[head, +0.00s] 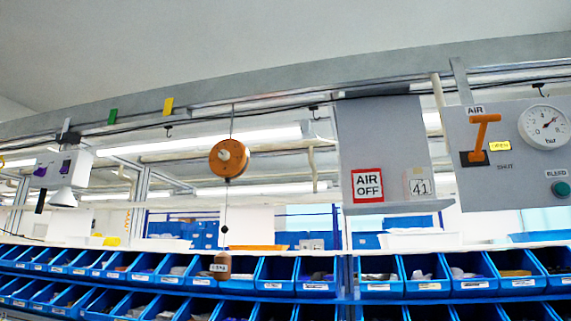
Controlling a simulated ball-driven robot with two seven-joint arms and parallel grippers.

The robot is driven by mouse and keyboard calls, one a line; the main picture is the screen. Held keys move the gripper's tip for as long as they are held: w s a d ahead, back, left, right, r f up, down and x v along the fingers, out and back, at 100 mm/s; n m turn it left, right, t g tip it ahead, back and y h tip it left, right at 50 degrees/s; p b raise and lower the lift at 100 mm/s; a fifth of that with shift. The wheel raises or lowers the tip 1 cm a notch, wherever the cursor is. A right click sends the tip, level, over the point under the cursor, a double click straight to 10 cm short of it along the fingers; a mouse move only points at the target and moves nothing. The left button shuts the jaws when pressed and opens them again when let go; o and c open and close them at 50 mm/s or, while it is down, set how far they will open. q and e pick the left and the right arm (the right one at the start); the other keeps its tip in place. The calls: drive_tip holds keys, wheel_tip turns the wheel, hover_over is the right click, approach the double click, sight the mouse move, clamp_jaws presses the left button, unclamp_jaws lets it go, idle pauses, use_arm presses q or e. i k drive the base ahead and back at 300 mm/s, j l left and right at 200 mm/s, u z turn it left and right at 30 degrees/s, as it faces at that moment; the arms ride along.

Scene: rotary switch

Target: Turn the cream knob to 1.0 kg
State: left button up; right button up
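An orange-brown round reel (229,159) hangs from a thin line under the overhead rail, left of the middle in the head view. A small cream knob (224,156) sits on its face; its pointer and any scale marks are too small to read. A cord runs down from the reel past dark beads to a brown hanging piece (221,264) with a small pale label, whose text I cannot read. Neither of my grippers is in view, and nothing is seen touching the knob.
Rows of blue bins (280,274) run below. A grey panel (386,150) carries an AIR OFF sign (367,185). Right of it, an air panel (511,180) has an orange lever (482,137) and a gauge (544,124). A white fixture (65,172) hangs left. Space around the reel looks clear.

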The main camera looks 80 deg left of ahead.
sight(224, 155)
drive_tip(key=u, duration=3.1)
